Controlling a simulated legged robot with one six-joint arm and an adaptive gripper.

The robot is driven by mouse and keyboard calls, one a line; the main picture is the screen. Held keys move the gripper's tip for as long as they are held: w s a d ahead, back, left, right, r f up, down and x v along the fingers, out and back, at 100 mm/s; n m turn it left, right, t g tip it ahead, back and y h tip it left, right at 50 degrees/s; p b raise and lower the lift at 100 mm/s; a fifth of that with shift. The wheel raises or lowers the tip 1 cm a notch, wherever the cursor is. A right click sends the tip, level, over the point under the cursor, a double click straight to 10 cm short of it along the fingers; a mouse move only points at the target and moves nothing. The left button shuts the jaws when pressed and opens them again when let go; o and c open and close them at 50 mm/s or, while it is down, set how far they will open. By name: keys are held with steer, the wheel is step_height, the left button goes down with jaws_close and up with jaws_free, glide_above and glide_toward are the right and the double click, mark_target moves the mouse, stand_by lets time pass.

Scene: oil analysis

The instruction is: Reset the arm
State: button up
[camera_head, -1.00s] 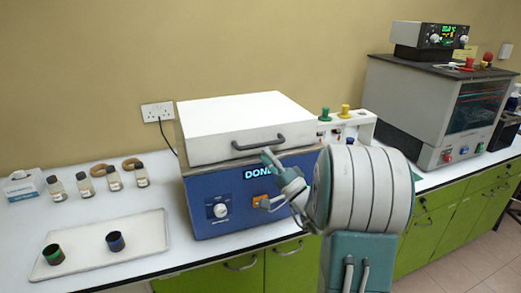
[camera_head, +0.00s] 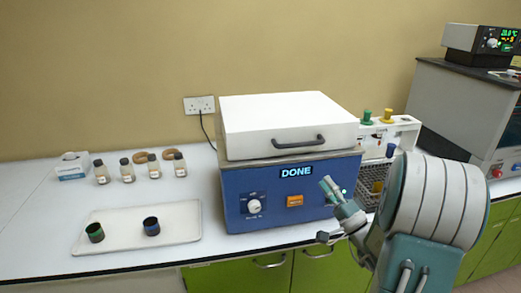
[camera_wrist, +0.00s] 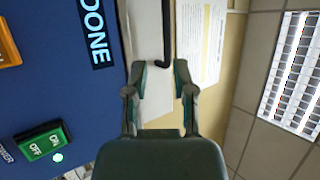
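My gripper (camera_head: 326,210) is in front of the right part of a blue machine (camera_head: 270,222) with a white lid, which is shut. In the wrist view my gripper (camera_wrist: 158,74) has its two fingers apart with nothing between them. The lid's dark handle (camera_head: 298,142) is up and to the left of my gripper in the head view, clear of it. The machine's display (camera_head: 296,172) reads DONE. An orange button (camera_head: 295,201) and a dial (camera_head: 254,206) are on its front. The wrist view also shows a green ON/OFF switch (camera_wrist: 42,142).
A pale tray (camera_head: 180,227) holds a green-banded cup (camera_head: 95,232) and a blue-banded cup (camera_head: 151,226) at the left. Several small bottles (camera_head: 127,171) and a tissue box (camera_head: 72,167) stand behind it. A larger grey machine (camera_head: 440,105) is at the right.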

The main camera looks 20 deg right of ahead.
steer(key=shift+a, duration=0.1)
steer(key=s+a+n+g+y, duration=0.35)
steer(key=a+g, duration=0.55)
steer(key=a, duration=0.4)
steer(key=s+a+n+g+y, duration=0.4)
steer(key=a+g, duration=0.4)
steer(key=a, duration=0.5)
steer(key=s+a+f+n+g+h, duration=0.3)
steer(key=s+f+n+g+h, duration=0.15)
steer(key=s+h, duration=0.25)
steer(key=s+d+r+t+h, duration=0.2)
steer(key=d+r+t+h, duration=0.1)
steer(key=d+h, duration=0.2)
steer(key=shift+s+d+t+h, duration=0.35)
steer(key=shift+h, duration=0.5)
